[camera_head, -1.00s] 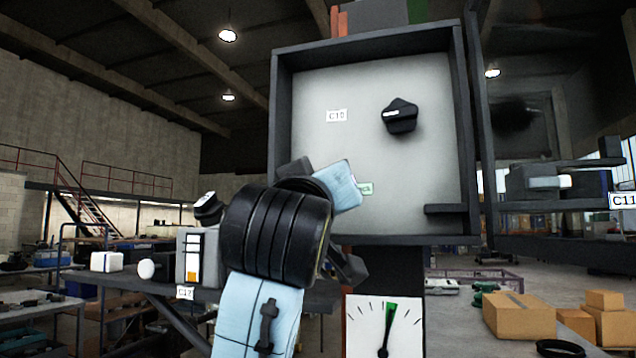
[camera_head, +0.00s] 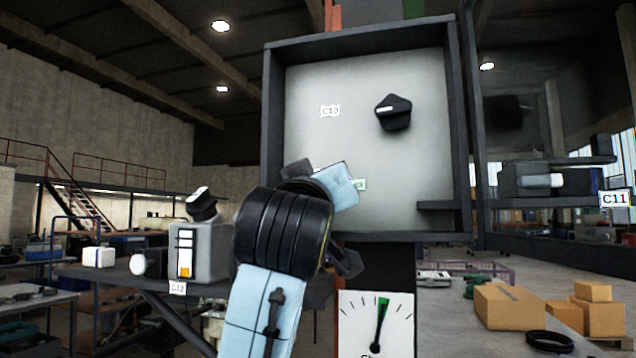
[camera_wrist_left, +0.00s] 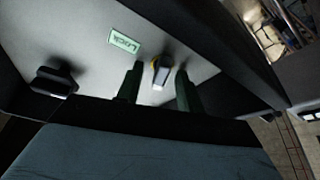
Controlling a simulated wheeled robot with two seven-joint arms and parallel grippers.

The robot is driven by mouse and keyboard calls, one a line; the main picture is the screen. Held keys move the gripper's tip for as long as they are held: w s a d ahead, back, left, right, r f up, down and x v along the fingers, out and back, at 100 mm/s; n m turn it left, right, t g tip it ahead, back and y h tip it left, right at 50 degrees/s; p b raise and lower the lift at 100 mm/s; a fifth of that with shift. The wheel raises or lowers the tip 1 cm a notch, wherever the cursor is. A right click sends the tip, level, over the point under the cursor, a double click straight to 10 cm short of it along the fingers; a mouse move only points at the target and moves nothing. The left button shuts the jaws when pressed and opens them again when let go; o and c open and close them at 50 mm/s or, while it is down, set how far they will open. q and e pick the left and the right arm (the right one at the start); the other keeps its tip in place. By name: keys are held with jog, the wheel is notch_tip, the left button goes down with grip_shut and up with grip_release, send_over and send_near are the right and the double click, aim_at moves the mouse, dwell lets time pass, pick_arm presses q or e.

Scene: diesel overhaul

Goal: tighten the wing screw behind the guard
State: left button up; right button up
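The wing screw (camera_wrist_left: 159,74) shows in the left wrist view as a small dark and yellowish piece with a pale tip, on the light panel near a green "Lock" label (camera_wrist_left: 123,41). My left gripper (camera_wrist_left: 157,88) is open, its two dark fingers apart, one on each side of the screw in the picture. I cannot tell whether they touch it. In the head view my left arm hides the screw and the fingers, in front of the lower left of the framed panel C10 (camera_head: 330,170). Which part is the guard is unclear. My right gripper is not in view.
A black knob (camera_head: 393,112) sits on the panel's upper right; a dark ledge (camera_head: 447,206) is at its lower right. The dark frame (camera_head: 270,120) stands proud around the panel. Left is grey box C12 (camera_head: 205,252); below is a dial (camera_head: 376,320); right is unit C11 (camera_head: 540,180).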

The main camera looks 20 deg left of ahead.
pick_arm(q)
grip_shut()
jog(key=m+h, duration=0.1)
jog(key=m, duration=0.2)
jog(key=m+h+p, duration=0.1)
jog(key=m, duration=0.2)
jog(key=shift+r+h, duration=0.1)
jog(key=shift+h, duration=0.2)
jog(key=shift+m, duration=0.4)
jog(key=m+h+p, duration=0.1)
jog(key=m, duration=0.1)
jog(key=m+h+p, duration=0.1)
jog(key=m, duration=0.1)
jog(key=shift+w+r+m+h+p, duration=0.1)
jog(key=shift+r+m+h+p, duration=0.05)
jog(key=shift+m+h+p, duration=0.2)
jog(key=shift+a+m+g+h+p, duration=0.1)
jog(key=shift+m+g+h+p, duration=0.25)
jog(key=shift+m, duration=0.6)
jog(key=shift+f, duration=0.25)
